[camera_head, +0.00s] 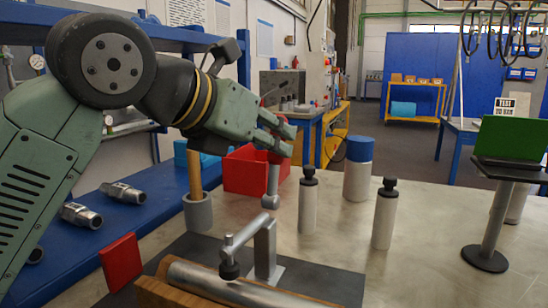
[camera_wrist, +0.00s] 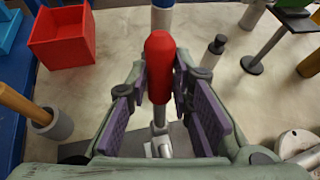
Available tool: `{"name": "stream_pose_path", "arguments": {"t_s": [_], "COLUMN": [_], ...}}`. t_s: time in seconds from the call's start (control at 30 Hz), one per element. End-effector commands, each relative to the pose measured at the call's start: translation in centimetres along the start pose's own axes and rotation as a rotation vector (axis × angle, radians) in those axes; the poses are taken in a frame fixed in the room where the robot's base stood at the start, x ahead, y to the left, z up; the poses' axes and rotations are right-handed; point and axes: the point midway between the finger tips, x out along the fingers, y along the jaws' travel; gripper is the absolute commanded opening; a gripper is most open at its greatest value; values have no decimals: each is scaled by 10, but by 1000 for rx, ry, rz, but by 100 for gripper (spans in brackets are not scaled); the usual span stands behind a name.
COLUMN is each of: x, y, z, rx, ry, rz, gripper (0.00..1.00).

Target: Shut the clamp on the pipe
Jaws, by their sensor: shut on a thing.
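The metal pipe (camera_head: 225,288) lies in a wooden cradle (camera_head: 155,294) at the bottom of the head view. I cannot tell whether the pad touches the pipe. The clamp's lever (camera_head: 272,184) stands upright, with a red handle grip that shows in the wrist view (camera_wrist: 159,65). My gripper (camera_head: 281,137) is at the top of the lever, its purple-padded fingers (camera_wrist: 166,95) shut on the red handle from both sides.
Black-topped grey bottles (camera_head: 308,203) and a blue-capped cylinder (camera_head: 358,168) stand behind and right of the clamp. A red bin (camera_head: 247,172) and a grey cup with a wooden handle (camera_head: 197,212) stand behind left. A red block (camera_head: 121,262) is near the cradle.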

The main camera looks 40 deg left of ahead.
Motion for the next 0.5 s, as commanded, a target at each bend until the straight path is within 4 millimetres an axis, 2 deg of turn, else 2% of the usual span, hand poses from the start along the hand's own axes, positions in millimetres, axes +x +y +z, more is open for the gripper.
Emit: {"name": "stream_pose_path", "arguments": {"t_s": [0.5], "x": [-4], "y": [-1], "z": [0], "rx": [12], "ry": [-47], "rz": [2], "gripper": [0]}}
